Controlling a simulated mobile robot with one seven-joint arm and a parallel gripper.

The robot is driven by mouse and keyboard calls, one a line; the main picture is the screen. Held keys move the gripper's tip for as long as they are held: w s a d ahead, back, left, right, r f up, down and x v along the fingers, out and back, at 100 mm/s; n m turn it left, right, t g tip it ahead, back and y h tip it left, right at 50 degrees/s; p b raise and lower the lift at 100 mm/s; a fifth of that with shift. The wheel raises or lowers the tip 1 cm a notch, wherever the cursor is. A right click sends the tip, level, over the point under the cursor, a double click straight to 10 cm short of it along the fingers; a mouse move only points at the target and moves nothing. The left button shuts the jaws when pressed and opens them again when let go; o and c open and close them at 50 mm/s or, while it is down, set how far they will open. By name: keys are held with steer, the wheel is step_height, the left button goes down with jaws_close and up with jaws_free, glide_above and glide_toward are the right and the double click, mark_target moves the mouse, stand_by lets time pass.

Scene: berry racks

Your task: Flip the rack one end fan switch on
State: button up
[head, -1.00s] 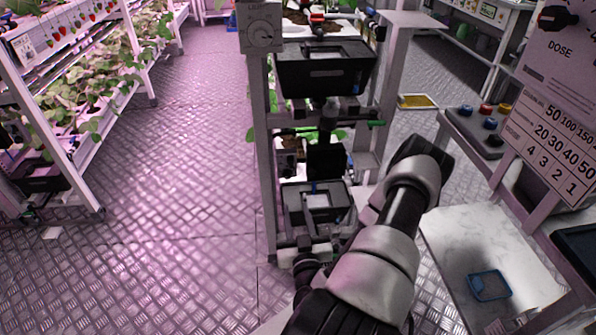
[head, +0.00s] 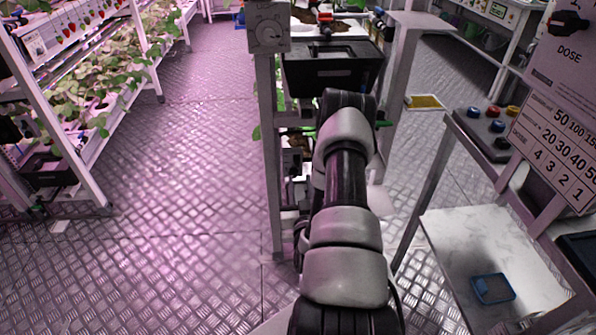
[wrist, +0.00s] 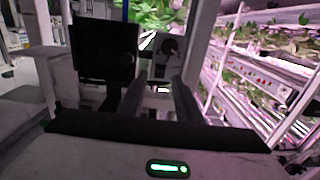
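In the wrist view a small grey plate with a dark round knob or switch (wrist: 168,47) is fixed to the rack end, just beyond my fingertips. Its setting is too small to read. My gripper (wrist: 157,85) is open and empty, with a gap between its two dark fingers. It points toward the plate and appears apart from it. A black square panel (wrist: 104,50), possibly the fan, stands to the left of the fingers. In the head view my arm hides the gripper and the rack's lower end. A grey box with a round dial (head: 268,32) sits on the rack's upper left post.
A black tub (head: 333,72) sits on the rack's upper level. At right are a dosing sign (head: 560,110), colored knobs (head: 493,112) and a white table (head: 465,235) with a blue tray (head: 493,289). Plant shelving (head: 95,110) stands left. The floor (head: 190,170) between is clear.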

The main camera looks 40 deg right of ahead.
mark_target(297, 164)
steer(key=x, duration=0.5)
steer(key=shift+w+d+b, duration=0.1)
steer(key=shift+w+b, duration=0.3)
jaws_close()
